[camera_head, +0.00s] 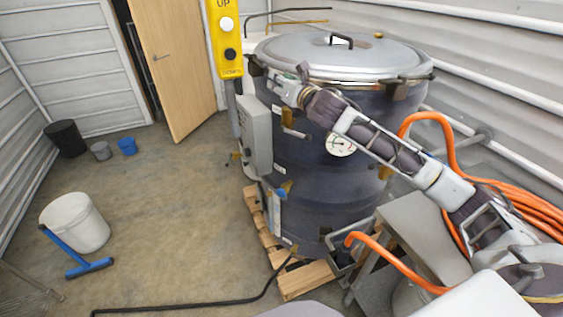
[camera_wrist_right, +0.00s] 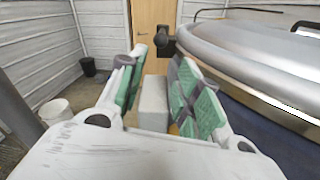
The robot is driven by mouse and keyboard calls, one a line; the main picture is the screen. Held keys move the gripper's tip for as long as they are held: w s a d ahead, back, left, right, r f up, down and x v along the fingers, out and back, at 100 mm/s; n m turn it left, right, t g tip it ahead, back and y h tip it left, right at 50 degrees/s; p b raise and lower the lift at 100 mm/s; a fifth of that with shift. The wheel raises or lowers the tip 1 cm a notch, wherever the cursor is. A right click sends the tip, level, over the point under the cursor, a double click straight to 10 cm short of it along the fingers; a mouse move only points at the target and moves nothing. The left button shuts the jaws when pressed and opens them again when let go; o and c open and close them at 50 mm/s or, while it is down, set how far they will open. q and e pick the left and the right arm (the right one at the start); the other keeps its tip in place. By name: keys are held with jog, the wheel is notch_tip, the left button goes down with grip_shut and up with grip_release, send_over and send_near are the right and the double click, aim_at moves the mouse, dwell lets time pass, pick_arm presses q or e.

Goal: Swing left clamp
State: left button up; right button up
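A large dark blue hopper (camera_head: 315,170) with a domed grey metal lid (camera_head: 300,50) stands at the centre of the head view. The left clamp, a small dark fitting (camera_head: 256,62), is at the lid's left rim. In the right wrist view, a dark clamp knob (camera_wrist_right: 162,43) shows beside the lid edge, near and beyond the fingertips. My right gripper (camera_head: 275,80) is at the lid's left rim, close to this clamp. In the wrist view its green-padded fingers (camera_wrist_right: 160,72) are apart with nothing held. Contact with the clamp cannot be told. My left gripper is not in view.
A yellow pendant (camera_head: 226,40) and a grey control box (camera_head: 256,135) stand left of the hopper. Another dark clamp (camera_head: 400,88) is at the lid's right front. Orange hoses (camera_head: 450,150) lie at right. The hopper stands on a wooden pallet (camera_head: 305,280). The left floor is mostly open.

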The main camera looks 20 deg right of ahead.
jog(key=s+a+f+m+g, duration=0.1)
jog(key=f+m, duration=0.5)
jog(key=f, duration=0.6)
jog(key=s+a+f+m+g+h, duration=0.1)
jog(key=s+f+m+g, duration=0.2)
jog(key=f, duration=0.9)
jog(key=shift+s+a+f+m+g, duration=0.15)
jog(key=shift+s+f+m+g, duration=0.2)
jog(key=shift+s+m, duration=1.2)
jog(key=shift+w+m, duration=0.35)
